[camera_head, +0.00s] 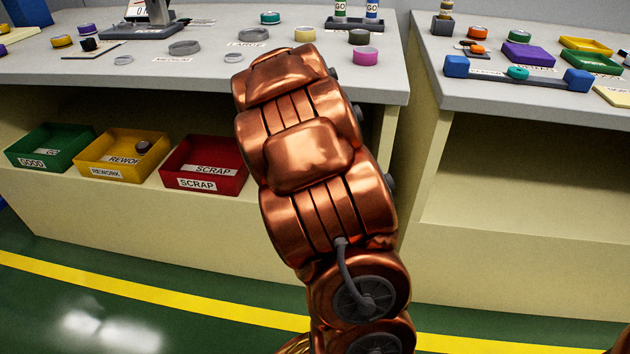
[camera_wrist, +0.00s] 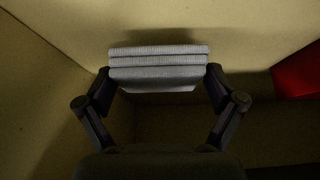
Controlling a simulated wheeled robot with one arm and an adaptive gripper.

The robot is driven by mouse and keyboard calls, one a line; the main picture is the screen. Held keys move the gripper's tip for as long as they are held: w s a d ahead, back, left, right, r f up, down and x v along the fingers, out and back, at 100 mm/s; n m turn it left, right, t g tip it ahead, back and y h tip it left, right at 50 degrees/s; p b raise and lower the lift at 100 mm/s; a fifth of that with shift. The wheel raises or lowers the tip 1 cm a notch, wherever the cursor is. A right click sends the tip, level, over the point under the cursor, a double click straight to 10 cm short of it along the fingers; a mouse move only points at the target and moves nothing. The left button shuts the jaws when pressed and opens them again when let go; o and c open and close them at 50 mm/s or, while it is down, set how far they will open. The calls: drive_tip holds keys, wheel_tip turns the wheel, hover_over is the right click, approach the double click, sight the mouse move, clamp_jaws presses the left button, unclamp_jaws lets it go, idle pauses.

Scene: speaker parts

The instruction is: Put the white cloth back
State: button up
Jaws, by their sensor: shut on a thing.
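The folded white cloth (camera_wrist: 158,60), greyish in the dim light, shows in the wrist view as a stack of several flat layers. My gripper (camera_wrist: 158,82) is shut on it, with one finger at its left side and the other at its right side. Pale yellow panels surround the cloth. I cannot tell whether its underside touches a surface. In the head view my copper-coloured arm hides the gripper and the cloth.
A red bin (camera_wrist: 298,75) stands to the right in the wrist view. In the head view, green (camera_head: 50,165), yellow (camera_head: 90,172) and red SCRAP (camera_head: 180,183) bins stand on the shelf under the left bench (camera_head: 120,75). The right bench's shelf (camera_head: 520,205) looks empty.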

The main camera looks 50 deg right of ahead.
drive_tip(key=shift+w+d+f+b, duration=0.1)
drive_tip(key=shift+w+d+b, duration=0.1)
drive_tip(key=shift+w, duration=0.35)
drive_tip(key=shift+w+d+f+b, duration=0.1)
drive_tip(key=shift+w+d+b, duration=0.05)
drive_tip(key=shift+w, duration=0.35)
drive_tip(key=shift+f+b, duration=0.45)
drive_tip(key=shift+f, duration=1)
drive_tip(key=shift+f, duration=0.15)
drive_tip(key=o, duration=0.8)
drive_tip(key=shift+f, duration=0.1)
drive_tip(key=shift+c, duration=0.2)
drive_tip(key=shift+f+b, duration=0.1)
drive_tip(key=shift+b, duration=0.55)
